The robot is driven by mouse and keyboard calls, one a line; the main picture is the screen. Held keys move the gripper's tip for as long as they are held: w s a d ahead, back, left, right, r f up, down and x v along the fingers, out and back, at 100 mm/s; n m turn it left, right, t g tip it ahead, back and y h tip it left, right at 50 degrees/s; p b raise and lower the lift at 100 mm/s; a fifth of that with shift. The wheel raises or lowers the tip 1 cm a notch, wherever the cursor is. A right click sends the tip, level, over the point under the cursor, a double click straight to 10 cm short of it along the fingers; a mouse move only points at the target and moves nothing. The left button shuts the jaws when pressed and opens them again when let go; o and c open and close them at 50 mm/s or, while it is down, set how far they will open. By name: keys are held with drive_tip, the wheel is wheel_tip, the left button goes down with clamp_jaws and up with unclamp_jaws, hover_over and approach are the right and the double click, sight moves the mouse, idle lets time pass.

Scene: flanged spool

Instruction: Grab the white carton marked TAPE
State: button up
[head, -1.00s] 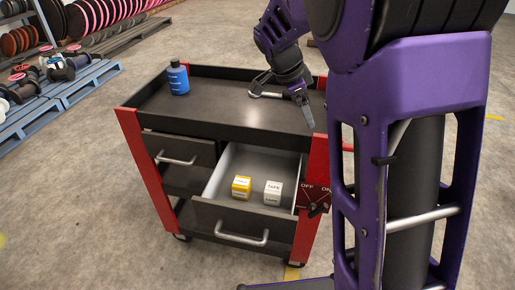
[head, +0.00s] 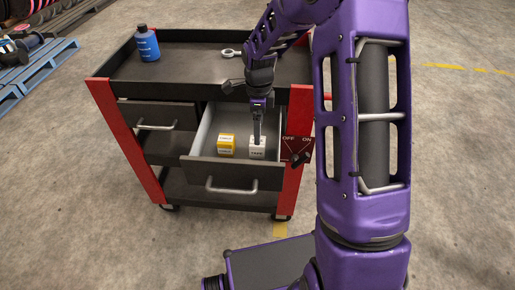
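The white carton marked TAPE (head: 257,153) sits in the pulled-out drawer (head: 208,176) of the cart, on the right side. My gripper (head: 257,137) points down into the drawer, with its fingertips at the top of this carton. I see the fingers edge-on, so I cannot tell whether they are open, shut, or touching the carton. The carton's printed front shows below the fingertips, and part of its top is hidden behind them.
A yellow-and-white carton (head: 227,145) stands just left of the white one. The drawer walls surround both. On the cart's top (head: 186,68) are a blue bottle (head: 147,45) and a metal eye-ended part (head: 230,52). An OFF/ON switch panel (head: 298,150) is right of the drawer.

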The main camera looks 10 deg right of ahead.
sight(256, 152)
wheel_tip(256, 152, down, 9)
drive_tip(key=shift+w+a+r+b, duration=0.1)
drive_tip(key=shift+b, duration=0.25)
clamp_jaws()
idle(0.5)
